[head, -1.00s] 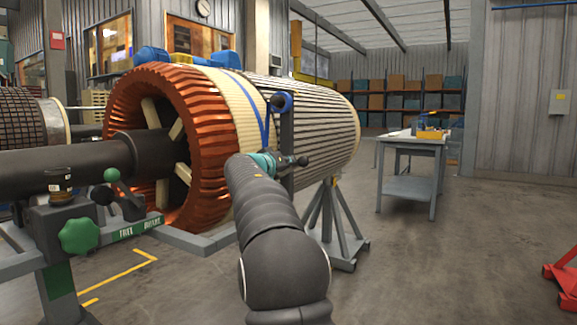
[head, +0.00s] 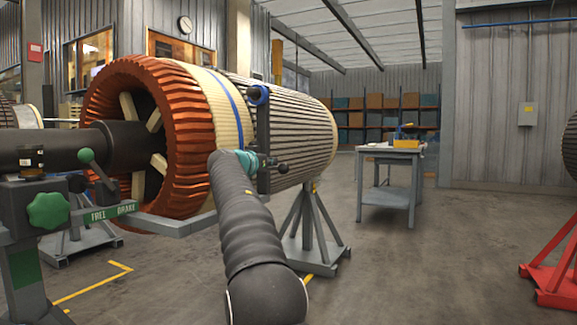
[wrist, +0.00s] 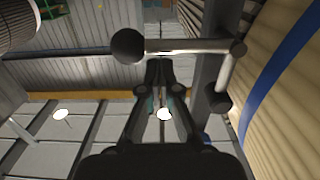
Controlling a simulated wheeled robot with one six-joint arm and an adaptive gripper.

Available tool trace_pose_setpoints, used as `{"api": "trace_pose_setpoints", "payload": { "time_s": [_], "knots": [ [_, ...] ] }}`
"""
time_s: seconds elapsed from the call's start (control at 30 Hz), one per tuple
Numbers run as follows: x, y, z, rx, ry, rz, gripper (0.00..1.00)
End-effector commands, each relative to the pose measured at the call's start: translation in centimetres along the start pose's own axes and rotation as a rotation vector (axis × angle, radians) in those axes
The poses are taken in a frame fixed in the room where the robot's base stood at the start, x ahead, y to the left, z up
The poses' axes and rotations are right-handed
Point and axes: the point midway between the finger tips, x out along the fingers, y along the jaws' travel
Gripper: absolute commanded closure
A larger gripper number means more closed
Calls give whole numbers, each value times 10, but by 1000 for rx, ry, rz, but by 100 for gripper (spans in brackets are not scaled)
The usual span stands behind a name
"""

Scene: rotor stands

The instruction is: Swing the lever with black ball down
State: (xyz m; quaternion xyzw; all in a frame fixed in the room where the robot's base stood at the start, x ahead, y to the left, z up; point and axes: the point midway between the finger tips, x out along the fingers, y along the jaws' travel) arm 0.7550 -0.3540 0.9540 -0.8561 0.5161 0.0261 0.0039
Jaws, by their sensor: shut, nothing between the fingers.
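The lever's black ball (head: 283,168) shows just right of my gripper in the head view, beside the upright dark post at the rotor's side. In the wrist view the black ball (wrist: 128,46) sits at the left end of a pale metal rod (wrist: 190,46). The rod runs right to a joint (wrist: 238,48) near the post. My gripper (wrist: 163,63) has its fingers together and empty. The fingertips lie just under the rod in the picture, right of the ball; whether they touch it I cannot tell. In the head view my gripper (head: 264,161) is small and partly hidden.
The copper-ended rotor (head: 150,130) lies on stands, close to my arm. A green-ball lever (head: 86,155) and green knob (head: 48,210) are at left. Open floor lies right, with a workbench (head: 390,160) and red stand (head: 555,275).

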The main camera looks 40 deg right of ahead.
Motion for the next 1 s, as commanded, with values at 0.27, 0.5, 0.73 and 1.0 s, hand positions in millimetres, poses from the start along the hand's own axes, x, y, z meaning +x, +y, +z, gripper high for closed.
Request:
{"api": "trace_pose_setpoints", "payload": {
  "time_s": [0.27,0.5,0.73,1.0],
  "knots": [
    [0,-7,6,64,0,-9,100],
    [1,-6,6,71,-1,-7,100],
    [1,-7,6,70,-2,-7,100],
    [-5,-8,-16,71,0,-10,100]
  ]
}}
